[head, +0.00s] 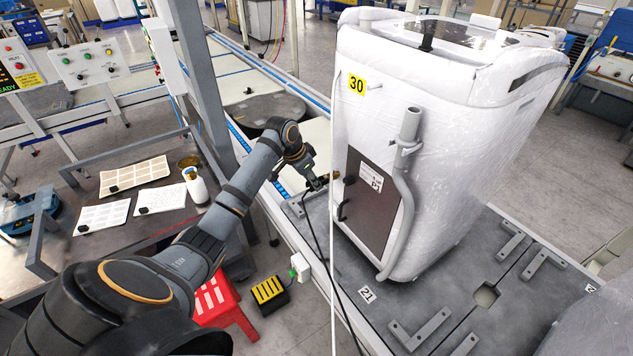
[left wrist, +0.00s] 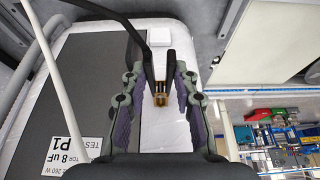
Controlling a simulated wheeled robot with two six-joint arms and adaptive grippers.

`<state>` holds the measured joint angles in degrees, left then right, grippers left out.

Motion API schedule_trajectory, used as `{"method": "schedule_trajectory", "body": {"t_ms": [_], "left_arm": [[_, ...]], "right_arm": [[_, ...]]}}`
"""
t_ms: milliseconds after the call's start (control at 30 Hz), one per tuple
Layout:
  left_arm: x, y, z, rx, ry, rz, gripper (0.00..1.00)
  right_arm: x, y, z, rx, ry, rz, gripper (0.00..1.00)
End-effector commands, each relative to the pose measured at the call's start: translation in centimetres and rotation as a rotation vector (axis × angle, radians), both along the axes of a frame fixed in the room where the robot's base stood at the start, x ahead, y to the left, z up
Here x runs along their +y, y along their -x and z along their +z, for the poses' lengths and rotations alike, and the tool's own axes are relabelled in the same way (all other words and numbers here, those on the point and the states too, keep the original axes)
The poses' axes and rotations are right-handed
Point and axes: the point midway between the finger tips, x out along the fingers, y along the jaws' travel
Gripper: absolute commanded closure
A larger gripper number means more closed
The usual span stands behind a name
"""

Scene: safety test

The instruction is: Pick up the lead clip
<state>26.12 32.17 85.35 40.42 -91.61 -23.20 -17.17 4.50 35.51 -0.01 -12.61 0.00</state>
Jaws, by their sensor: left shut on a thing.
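The lead clip (left wrist: 159,92) is black with a copper-coloured tip and shows in the left wrist view between my left gripper's fingers (left wrist: 157,103). A black lead runs from it to the upper left of that view. In the head view my left gripper (head: 318,184) is at the left side of the wrapped white unit, near its dark panel (head: 368,202). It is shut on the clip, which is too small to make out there. The black lead (head: 325,255) hangs from the gripper towards the floor. My right gripper is not in view.
The white unit (head: 440,120) stands on a grey platform (head: 435,300), with a grey pipe (head: 403,190) down its front. A thin white cable (head: 334,270) hangs beside the black lead. A red stool (head: 222,305) and a yellow-black box (head: 270,293) are on the floor, left of the platform.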

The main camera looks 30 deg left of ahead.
Motion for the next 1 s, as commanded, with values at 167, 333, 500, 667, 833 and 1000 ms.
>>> {"method": "schedule_trajectory", "body": {"t_ms": [167,333,500,667,833,1000], "left_arm": [[0.0,-0.1,0.8,-0.005,-0.001,0.000,0.94],[0.2,0.3,3.5,-0.005,-0.005,0.000,0.94],[1.0,4.4,8.2,-0.006,-0.015,-0.001,0.94],[1.5,8.2,9.8,0.002,-0.017,0.003,0.94],[1.8,10.4,10.5,-0.001,-0.014,0.001,0.94],[1.7,12.0,11.1,0.000,-0.008,0.003,0.94]], "right_arm": [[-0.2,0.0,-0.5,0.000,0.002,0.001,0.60],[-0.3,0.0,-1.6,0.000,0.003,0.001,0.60],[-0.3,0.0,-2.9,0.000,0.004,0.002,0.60],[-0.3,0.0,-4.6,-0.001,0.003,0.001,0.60],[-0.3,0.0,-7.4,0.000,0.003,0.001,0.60],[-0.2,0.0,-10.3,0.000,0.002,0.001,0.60]]}}
